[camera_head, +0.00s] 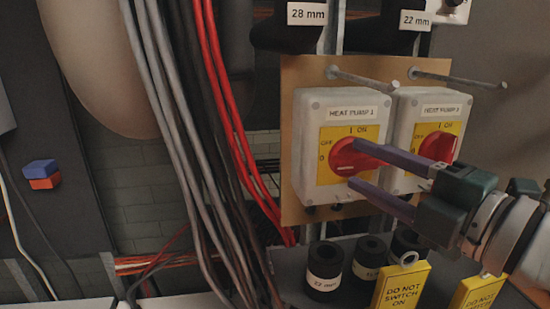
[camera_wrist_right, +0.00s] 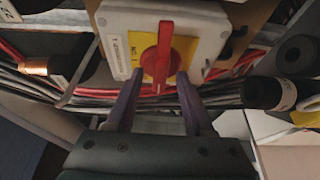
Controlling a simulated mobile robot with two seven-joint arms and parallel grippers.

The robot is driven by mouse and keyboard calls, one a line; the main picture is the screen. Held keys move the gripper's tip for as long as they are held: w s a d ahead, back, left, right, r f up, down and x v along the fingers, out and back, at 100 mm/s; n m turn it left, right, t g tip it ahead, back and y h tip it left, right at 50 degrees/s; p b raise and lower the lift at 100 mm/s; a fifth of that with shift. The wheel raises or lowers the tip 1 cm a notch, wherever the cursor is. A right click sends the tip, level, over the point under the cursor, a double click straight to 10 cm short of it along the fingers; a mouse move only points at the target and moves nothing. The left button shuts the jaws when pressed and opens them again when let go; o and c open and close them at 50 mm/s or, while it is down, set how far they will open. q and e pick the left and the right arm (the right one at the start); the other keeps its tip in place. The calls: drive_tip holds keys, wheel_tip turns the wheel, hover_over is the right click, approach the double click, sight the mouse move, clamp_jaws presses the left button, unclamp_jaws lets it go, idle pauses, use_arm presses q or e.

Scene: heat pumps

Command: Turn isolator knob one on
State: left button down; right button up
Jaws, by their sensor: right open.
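Isolator knob one (camera_head: 342,157) is a red rotary knob on a yellow plate on the white box labelled HEAT PUMP 1 (camera_head: 313,110). The plate reads I ON at the top and OFF 0 at the left. In the wrist view the knob's raised bar (camera_wrist_right: 163,55) runs across the box, in line with the OFF side rather than the ON mark. My right gripper (camera_head: 358,165) is open, with one purple finger above the bar and one below it. In the wrist view the fingers (camera_wrist_right: 157,83) flank the knob with gaps. I cannot tell whether either finger touches it. My left gripper is out of view.
A second box with a red knob (camera_head: 437,147) stands close on the right, partly behind my gripper. Two metal pins (camera_head: 375,81) stick out above the boxes. Black insulation pieces (camera_head: 325,272) and yellow tags (camera_head: 402,285) sit below. Cables (camera_head: 190,140) hang at the left.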

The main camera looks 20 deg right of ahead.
clamp_jaws()
idle(0.4)
